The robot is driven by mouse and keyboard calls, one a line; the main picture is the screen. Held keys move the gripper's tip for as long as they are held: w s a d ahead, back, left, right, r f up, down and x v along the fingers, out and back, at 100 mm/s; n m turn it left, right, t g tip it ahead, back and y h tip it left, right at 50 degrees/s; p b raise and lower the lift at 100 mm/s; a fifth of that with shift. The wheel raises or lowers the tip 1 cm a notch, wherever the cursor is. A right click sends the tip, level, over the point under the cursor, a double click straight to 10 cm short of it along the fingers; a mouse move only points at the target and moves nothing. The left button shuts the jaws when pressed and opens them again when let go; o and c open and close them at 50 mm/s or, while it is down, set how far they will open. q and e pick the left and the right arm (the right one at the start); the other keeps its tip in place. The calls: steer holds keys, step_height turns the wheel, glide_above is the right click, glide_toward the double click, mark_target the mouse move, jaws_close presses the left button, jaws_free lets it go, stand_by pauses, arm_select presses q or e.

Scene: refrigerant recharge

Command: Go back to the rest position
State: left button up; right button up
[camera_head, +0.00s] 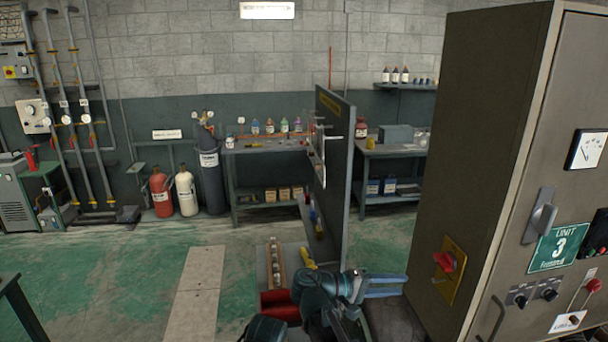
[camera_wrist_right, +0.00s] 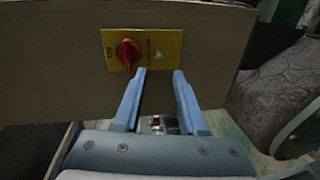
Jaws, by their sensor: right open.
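My right gripper (camera_head: 405,285) is at the bottom centre of the head view, with its two blue fingers pointing right toward the grey cabinet. In the right wrist view the fingers (camera_wrist_right: 160,72) are apart, with nothing between them. A red rotary switch (camera_head: 445,262) on a yellow plate (camera_head: 459,281) is on the cabinet's side, beyond and slightly above the fingertips. In the wrist view the red knob (camera_wrist_right: 127,53) is just past the left fingertip; I cannot tell the exact gap, but nothing is gripped. My left gripper is out of view.
The tall cabinet (camera_head: 485,130) marked Unit 3 blocks the right side. A dark partition panel (camera_head: 338,190) stands beyond the gripper. A workbench (camera_head: 265,147) and gas cylinders (camera_head: 208,175) line the back wall. The floor (camera_head: 120,270) at left is mostly clear.

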steer(key=s+a+f+n+y+b, duration=0.1)
steer(key=s+a+f+y, duration=0.35)
steer(key=f, duration=0.45)
steer(key=s+a+f+n+y+b, duration=0.1)
steer(key=s+a+f+y+b, duration=0.15)
steer(key=a+f+y, duration=0.4)
steer(key=s+a+f+n+g+y, duration=0.1)
steer(key=s+a+f+y, duration=0.3)
steer(key=s+a+f, duration=0.3)
steer(key=shift+s+a+f+g+b, duration=0.35)
steer(key=shift+a+g+b, duration=0.1)
steer(key=shift+a, duration=0.7)
